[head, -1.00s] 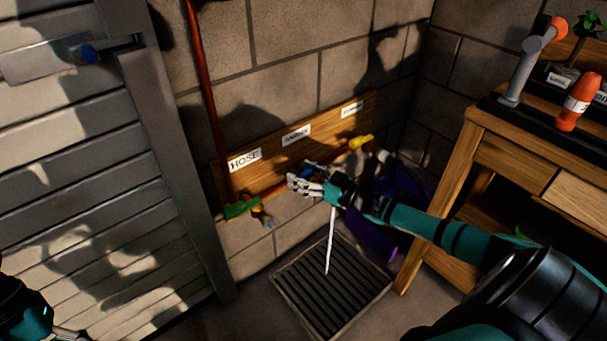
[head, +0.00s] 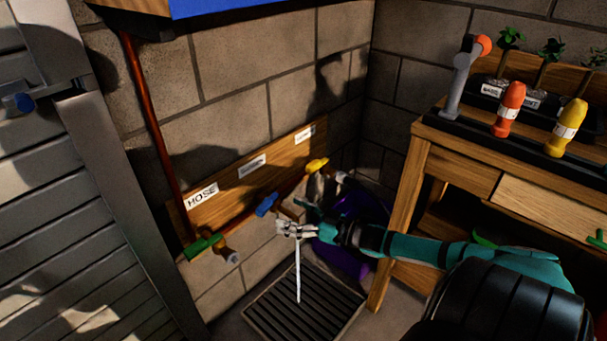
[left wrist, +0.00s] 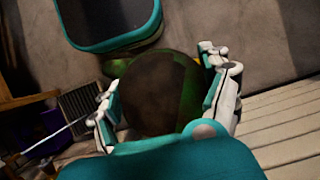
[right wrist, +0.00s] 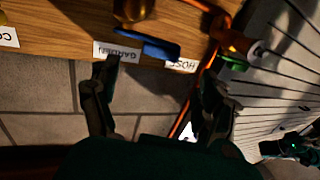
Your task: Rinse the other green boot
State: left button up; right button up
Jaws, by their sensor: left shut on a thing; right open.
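In the left wrist view my left gripper (left wrist: 168,92) is shut on the green boot (left wrist: 190,95), whose dark face fills the space between the fingers. That gripper is outside the head view. My right gripper (head: 295,229) is open and empty, just below and right of the blue tap handle (head: 267,204). In the right wrist view the blue handle (right wrist: 147,45) lies beyond the open fingers, apart from them. A thin white water stream (head: 298,272) falls onto the floor drain grate (head: 270,308). My right gripper hides where the stream starts.
A green-handled tap (head: 203,245) under the HOSE label and a yellow-handled tap (head: 317,164) flank the blue one. A purple item (head: 346,262) lies in the corner. A wooden bench (head: 450,150) with bottles and plants stands at right; a slatted metal door (head: 60,200) at left.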

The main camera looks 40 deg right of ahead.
jog(key=shift+v, duration=1.6)
pick_arm(q)
jog(key=shift+d, duration=0.1)
pick_arm(e)
jog(key=shift+a, duration=0.15)
